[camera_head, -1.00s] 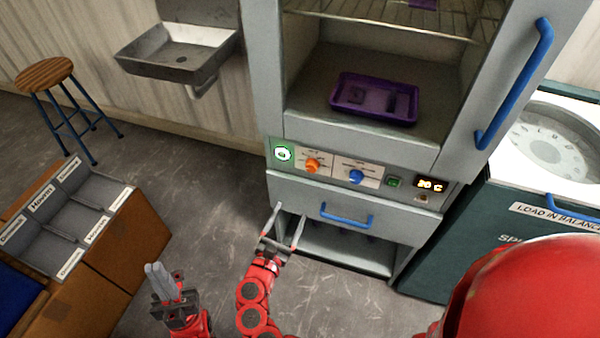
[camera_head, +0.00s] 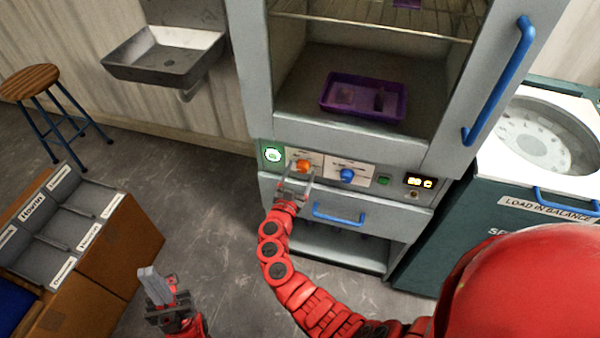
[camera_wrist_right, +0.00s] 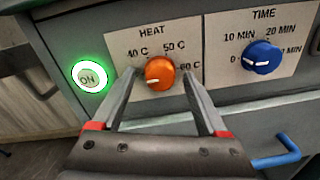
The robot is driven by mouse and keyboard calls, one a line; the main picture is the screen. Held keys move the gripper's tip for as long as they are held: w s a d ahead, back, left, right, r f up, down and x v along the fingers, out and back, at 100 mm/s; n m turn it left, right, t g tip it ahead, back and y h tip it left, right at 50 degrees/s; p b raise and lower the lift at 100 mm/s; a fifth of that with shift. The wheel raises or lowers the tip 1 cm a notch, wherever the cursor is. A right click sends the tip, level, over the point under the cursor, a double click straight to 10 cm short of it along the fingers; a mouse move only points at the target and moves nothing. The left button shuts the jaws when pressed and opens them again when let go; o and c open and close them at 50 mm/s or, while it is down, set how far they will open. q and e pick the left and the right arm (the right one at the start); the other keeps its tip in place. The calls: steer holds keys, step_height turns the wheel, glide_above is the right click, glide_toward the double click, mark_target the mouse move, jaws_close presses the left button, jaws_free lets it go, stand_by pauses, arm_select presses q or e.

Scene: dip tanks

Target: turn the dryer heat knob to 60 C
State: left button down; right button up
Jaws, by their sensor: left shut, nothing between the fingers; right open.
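The orange heat knob (camera_head: 303,166) is on the dryer's front panel; it also shows in the right wrist view (camera_wrist_right: 160,73). Labels 40 C, 50 C and 60 C (camera_wrist_right: 190,67) surround it from left over the top to right. A pale mark shows on the knob's lower left. My right gripper (camera_head: 297,176) is open in front of the knob. In the right wrist view its fingers stand left and right of the knob; whether they touch it I cannot tell. My left gripper (camera_head: 150,275) is shut and empty, low at the left, away from the dryer.
Right of the heat knob are the blue time knob (camera_wrist_right: 263,57) and a lit display (camera_head: 419,182). A lit green ON button (camera_wrist_right: 90,77) is to the left. Below is a drawer with a blue handle (camera_head: 338,215). A purple tray (camera_head: 363,110) sits inside the dryer.

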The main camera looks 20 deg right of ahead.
steer(key=shift+c, duration=0.2)
jaws_close()
stand_by(0.3)
